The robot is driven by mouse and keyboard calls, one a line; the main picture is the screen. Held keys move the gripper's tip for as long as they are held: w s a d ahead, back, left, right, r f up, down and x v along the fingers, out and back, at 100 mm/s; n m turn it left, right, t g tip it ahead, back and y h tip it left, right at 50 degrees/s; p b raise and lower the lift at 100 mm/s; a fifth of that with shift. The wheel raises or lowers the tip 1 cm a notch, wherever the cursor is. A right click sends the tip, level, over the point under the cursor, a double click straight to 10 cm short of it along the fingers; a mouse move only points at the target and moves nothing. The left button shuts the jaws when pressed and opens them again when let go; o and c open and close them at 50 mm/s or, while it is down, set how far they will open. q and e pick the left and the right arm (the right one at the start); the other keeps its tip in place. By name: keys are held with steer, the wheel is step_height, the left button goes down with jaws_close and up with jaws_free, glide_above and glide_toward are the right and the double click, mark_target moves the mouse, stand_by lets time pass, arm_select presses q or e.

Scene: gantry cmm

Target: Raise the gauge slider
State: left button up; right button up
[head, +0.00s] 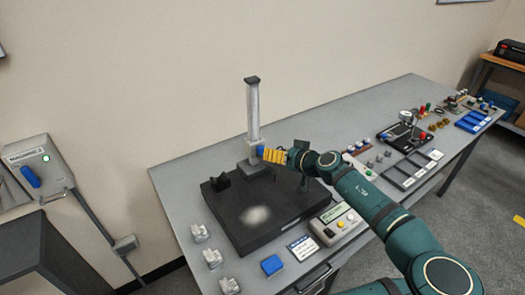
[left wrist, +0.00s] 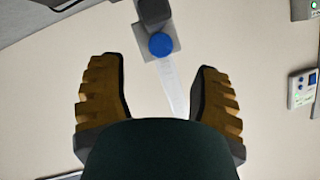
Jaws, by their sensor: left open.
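The gauge slider (head: 250,147) is a small grey carriage low on a pale upright column (head: 254,108). It has a round blue knob (head: 260,151) on its front. My left gripper (head: 268,155), with yellow fingers, is at the knob's right in the head view. In the left wrist view the blue knob (left wrist: 161,45) lies in the gap between the two spread fingers, apart from both and seemingly beyond the tips. The left gripper (left wrist: 158,75) is open and empty. The column (left wrist: 172,90) shows behind that gap. My right gripper is not in view.
The column stands at the back of a black plate (head: 242,226) on a grey bench (head: 178,192). A control box (head: 337,224), a blue block (head: 272,265) and small grey parts lie around the plate. Trays and fixtures fill the bench's right. Wall space above is clear.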

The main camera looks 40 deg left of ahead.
arm_select(q)
steer(key=x, duration=0.7)
steer(key=shift+c, duration=0.2)
steer(key=shift+r, duration=0.1)
jaws_close()
